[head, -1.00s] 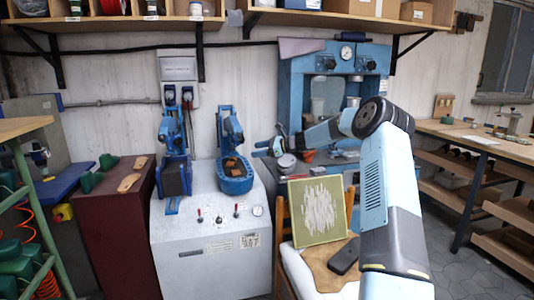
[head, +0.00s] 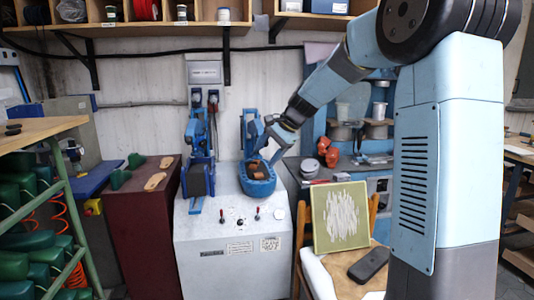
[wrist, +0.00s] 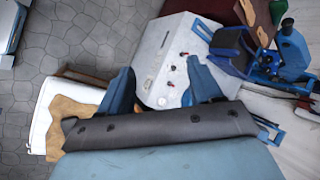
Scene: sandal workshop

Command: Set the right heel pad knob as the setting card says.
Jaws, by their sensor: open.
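The white machine (head: 232,262) stands in the middle of the head view with two moulding stations on top. Its front panel carries a left knob (head: 222,215), a right knob (head: 257,214) and a round gauge (head: 279,213). Small red-and-black controls (wrist: 173,68) also show on the panel in the wrist view. A small white card (head: 270,243) is on the machine's front; its print is too small to read. My gripper (head: 272,145) is open and empty, in front of the right blue station (head: 258,186). In the wrist view its fingers (wrist: 163,78) are spread over the panel, apart from the controls.
A chair (head: 380,225) with a green framed board (head: 341,216) and a dark object (head: 369,265) stands right of the machine. A dark red cabinet (head: 145,235) stands left of it. A green rack (head: 70,210) is at the front left. A blue press is behind my arm.

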